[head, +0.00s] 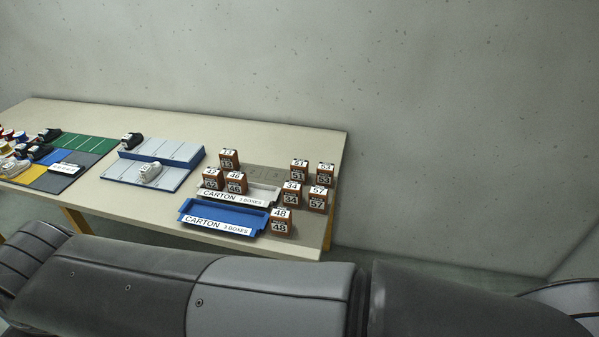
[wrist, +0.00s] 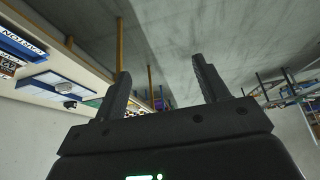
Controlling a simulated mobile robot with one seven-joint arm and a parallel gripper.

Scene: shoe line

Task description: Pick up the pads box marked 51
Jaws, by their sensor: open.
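The pads box marked 51 (head: 299,170) is a small brown box with white number labels. It stands upright on the right part of the table in the head view, left of the box marked 53 (head: 325,174) and behind the box marked 34 (head: 291,194). My gripper (wrist: 162,88) shows in the wrist view with its two fingers apart and nothing between them. It is away from the box, with the table at the left of the wrist view. The box marked 51 cannot be made out in the wrist view.
More numbered boxes stand nearby, such as 57 (head: 317,199) and 48 (head: 281,222). A white carton tray (head: 268,196) and a blue carton tray (head: 187,208) lie to their left. Shoes stand on a blue-edged rack (head: 187,153). A wall rises behind the table (head: 250,143).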

